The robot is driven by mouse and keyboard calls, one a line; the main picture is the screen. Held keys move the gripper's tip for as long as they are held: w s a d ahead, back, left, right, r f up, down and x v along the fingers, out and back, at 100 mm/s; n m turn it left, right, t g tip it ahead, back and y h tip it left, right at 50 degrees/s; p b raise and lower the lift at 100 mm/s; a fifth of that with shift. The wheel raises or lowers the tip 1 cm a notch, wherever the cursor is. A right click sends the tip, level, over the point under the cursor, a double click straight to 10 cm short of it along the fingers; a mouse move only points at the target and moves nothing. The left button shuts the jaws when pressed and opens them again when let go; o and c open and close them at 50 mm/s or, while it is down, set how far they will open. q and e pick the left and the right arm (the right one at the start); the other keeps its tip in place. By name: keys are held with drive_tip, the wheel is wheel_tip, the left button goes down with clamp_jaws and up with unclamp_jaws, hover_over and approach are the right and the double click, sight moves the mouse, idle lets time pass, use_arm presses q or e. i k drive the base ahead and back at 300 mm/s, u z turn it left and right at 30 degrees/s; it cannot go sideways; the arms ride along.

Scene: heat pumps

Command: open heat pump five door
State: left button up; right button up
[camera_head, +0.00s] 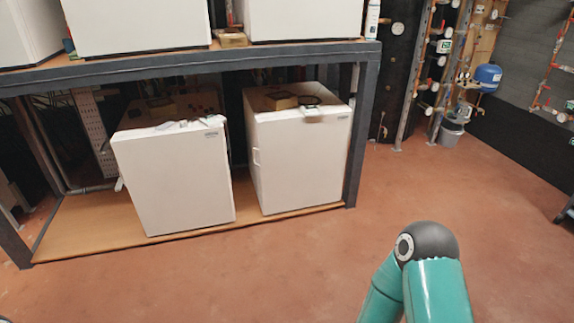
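Two white box-shaped heat pumps stand on the lower wooden shelf of a dark metal rack: a left one (175,180) and a right one (305,160). Their front panels look closed. Parts of more white units show on the upper shelf, at the left (22,35), middle (135,25) and right (300,18), cut off by the top edge. I cannot tell which is number five. A teal arm link of mine with a dark joint is at the bottom right. Neither gripper is in view.
The rack's dark upper beam (200,67) and right post (361,135) frame the lower units. The red-brown floor (440,185) in front and to the right is clear. A grey bin (450,132), a blue tank (488,77) and pipes are at the back right.

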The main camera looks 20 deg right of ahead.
sight(303, 161)
drive_tip(key=z, duration=0.05)
drive_tip(key=i, duration=3.2)
